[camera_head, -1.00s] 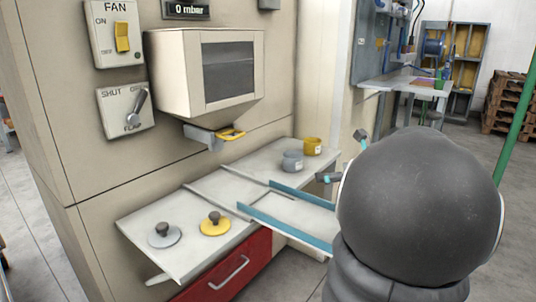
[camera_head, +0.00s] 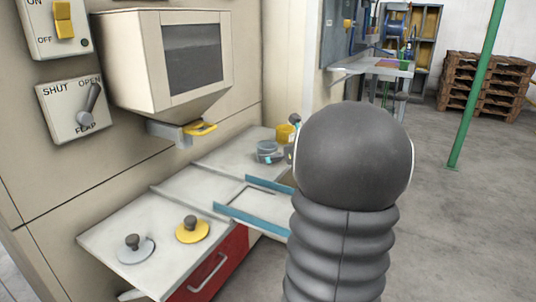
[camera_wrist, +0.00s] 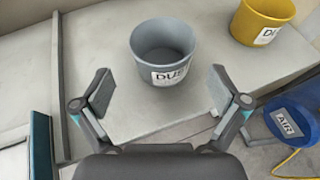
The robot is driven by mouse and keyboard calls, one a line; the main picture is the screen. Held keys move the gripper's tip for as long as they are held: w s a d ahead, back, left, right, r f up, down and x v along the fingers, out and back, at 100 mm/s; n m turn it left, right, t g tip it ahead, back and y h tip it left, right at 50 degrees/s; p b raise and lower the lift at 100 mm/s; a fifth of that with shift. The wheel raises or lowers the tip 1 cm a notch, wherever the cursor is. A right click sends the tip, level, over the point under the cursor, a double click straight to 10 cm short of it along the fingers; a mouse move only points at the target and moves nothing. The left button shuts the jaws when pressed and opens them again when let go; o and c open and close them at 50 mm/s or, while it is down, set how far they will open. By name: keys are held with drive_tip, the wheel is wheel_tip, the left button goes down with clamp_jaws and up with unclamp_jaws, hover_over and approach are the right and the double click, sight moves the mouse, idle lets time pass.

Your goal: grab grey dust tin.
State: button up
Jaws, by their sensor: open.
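The grey dust tin (camera_wrist: 162,58) stands upright on the pale bench top, with a white label reading "DU" and part of another letter. It also shows in the head view (camera_head: 267,148), partly covered by a fingertip. My gripper (camera_wrist: 160,98) is open in the wrist view. Its two fingers are spread to the left and right of the tin's near side, and the tin lies ahead between and beyond the pads. The gap between them is empty. In the head view my arm hides most of the gripper.
A yellow tin (camera_wrist: 262,20) stands right of the grey one. A blue cylinder labelled AIR (camera_wrist: 296,120) is at the lower right. Blue rails (camera_head: 250,220) edge a tray at the bench front. Two knobbed lids (camera_head: 192,230) lie on the near bench. A hopper box (camera_head: 170,60) overhangs.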

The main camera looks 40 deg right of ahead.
sight(267, 152)
drive_tip(key=x, duration=0.5)
drive_tip(key=shift+w+d, duration=0.1)
drive_tip(key=shift+r, duration=0.1)
drive_tip(key=c, duration=1.3)
